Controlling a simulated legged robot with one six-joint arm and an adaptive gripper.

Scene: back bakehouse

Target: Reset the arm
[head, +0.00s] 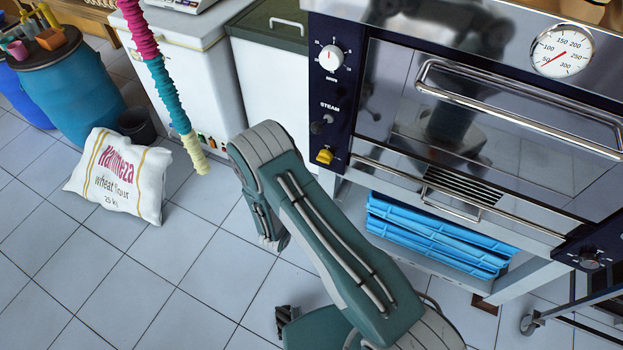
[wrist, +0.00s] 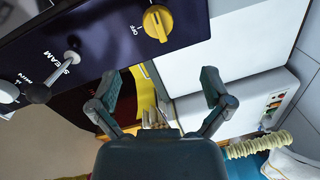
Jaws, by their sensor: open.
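My arm crosses the middle of the head view, rising from the lower right to a bent joint left of the oven's control panel, with a further link folding down behind it. I cannot clearly make out my gripper in the head view. In the wrist view my gripper (wrist: 160,80) has its two dark fingers spread wide, with nothing held between them. Past the fingers show the oven's dark control panel (wrist: 100,40) with its yellow knob (wrist: 157,22) and steam switch (wrist: 71,57). The fingers appear apart from the panel.
The oven (head: 480,110) fills the right, with blue trays (head: 435,235) beneath it. White cabinets (head: 195,75) stand behind my arm. A pink, blue and cream ridged hose (head: 160,75) hangs left. A flour sack (head: 120,175), black bucket (head: 137,125) and blue drum (head: 75,90) stand left. Front-left tiles are clear.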

